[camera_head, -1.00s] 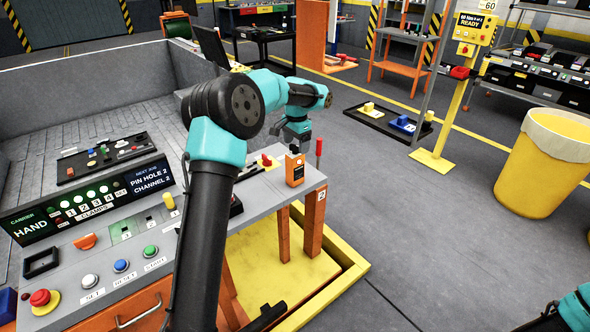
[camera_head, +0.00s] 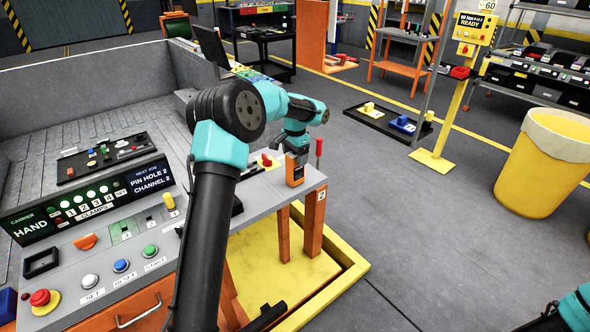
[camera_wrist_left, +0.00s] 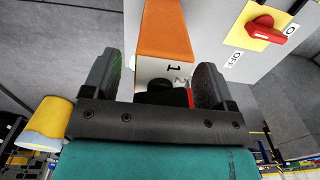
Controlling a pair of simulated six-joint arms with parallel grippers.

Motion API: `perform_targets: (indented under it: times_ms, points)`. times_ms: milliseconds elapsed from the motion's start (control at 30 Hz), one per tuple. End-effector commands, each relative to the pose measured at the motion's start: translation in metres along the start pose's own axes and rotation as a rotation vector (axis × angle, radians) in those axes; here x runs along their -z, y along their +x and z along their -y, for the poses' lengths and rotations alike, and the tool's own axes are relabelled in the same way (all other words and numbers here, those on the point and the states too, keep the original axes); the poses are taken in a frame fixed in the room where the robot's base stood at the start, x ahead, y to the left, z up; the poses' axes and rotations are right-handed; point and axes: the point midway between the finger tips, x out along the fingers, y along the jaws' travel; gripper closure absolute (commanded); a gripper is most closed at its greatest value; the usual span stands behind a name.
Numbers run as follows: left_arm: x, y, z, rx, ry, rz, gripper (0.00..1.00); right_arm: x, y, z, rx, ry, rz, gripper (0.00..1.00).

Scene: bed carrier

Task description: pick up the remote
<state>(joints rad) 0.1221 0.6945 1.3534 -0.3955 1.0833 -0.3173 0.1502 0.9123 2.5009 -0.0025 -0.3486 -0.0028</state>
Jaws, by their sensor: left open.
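The remote (camera_head: 294,170) is orange with a dark face and stands upright near the right end of the grey worktop. My left gripper (camera_head: 297,152) is right above it, fingers pointing down, and covers its top in the head view. In the left wrist view an orange body with a white end marked 1, which looks like the remote (camera_wrist_left: 166,35), lies between my open left fingers (camera_wrist_left: 158,85). Whether the fingers touch it cannot be told. Only part of my right arm shows at the bottom right; its gripper is not seen.
A red rod (camera_head: 319,150) stands close to the right of the remote. A red switch on a yellow plate (camera_wrist_left: 262,28) is near it on the worktop (camera_head: 262,198). A yellow bin (camera_head: 545,165) stands on the floor at right.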

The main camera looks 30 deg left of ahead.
Motion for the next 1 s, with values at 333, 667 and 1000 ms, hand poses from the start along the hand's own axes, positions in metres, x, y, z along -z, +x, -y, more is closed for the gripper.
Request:
perform_targets:
  times_ms: [333, 667, 1000]
  points:
    - [0.0, -0.0003, 0.0, 0.0, 0.0, 0.0, 0.37, 0.0, 0.0, 0.0, 0.0, 0.0, 0.0, 0.04]
    - [0.0, -0.0003, 0.0, 0.0, 0.0, 0.0, 0.68, 0.0, 0.0, 0.0, 0.0, 0.0, 0.0, 0.04]
    - [0.0001, -0.0008, 0.0001, 0.001, 0.0, -0.001, 0.99, 0.0, 0.0, 0.0, 0.0, 0.0, 0.0, 0.04]
